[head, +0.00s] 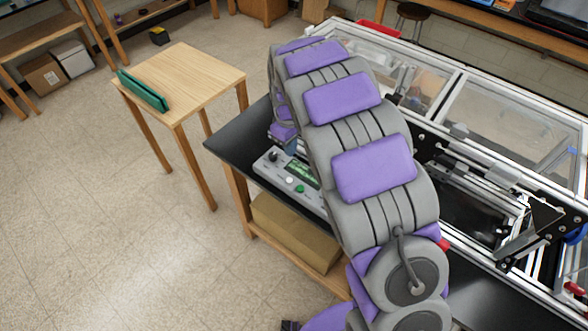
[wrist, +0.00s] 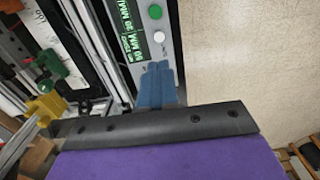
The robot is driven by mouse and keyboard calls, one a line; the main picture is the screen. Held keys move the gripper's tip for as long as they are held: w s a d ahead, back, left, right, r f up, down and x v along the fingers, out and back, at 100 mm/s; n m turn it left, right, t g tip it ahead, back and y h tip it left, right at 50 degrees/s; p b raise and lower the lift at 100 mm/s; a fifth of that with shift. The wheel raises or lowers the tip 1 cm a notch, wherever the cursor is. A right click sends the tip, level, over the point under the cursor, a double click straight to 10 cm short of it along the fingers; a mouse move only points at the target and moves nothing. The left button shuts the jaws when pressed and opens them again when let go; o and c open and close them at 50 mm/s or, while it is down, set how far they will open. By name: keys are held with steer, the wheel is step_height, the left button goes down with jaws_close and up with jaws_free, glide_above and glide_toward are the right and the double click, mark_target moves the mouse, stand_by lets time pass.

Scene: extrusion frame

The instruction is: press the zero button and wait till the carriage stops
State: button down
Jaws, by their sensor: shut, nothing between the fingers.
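A grey control panel (head: 282,176) with a green-lit display (head: 303,171) lies on the black table top, partly behind my arm. It has a black knob (head: 273,157), a white button (head: 289,179) and a green button (head: 300,189). The wrist view shows the green button (wrist: 155,11), white button (wrist: 158,37) and display (wrist: 130,28). My gripper (wrist: 158,72) is shut and empty, its blue fingertips over the panel just below the white button. Contact cannot be told. The fingers cover the panel there, and the knob is hidden. Button labels are unreadable.
An aluminium extrusion frame (head: 455,75) with clear panels and black brackets (head: 550,222) stands right of my arm; I cannot tell which part is the carriage. A small wooden table (head: 190,75) holds a green object (head: 143,91).

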mark_target(291, 180)
steer(key=shift+w+f, duration=0.1)
steer(key=shift+w, duration=0.1)
steer(key=shift+d, duration=0.1)
step_height(291, 180, down, 14)
steer(key=shift+b, duration=0.45)
stand_by(0.4)
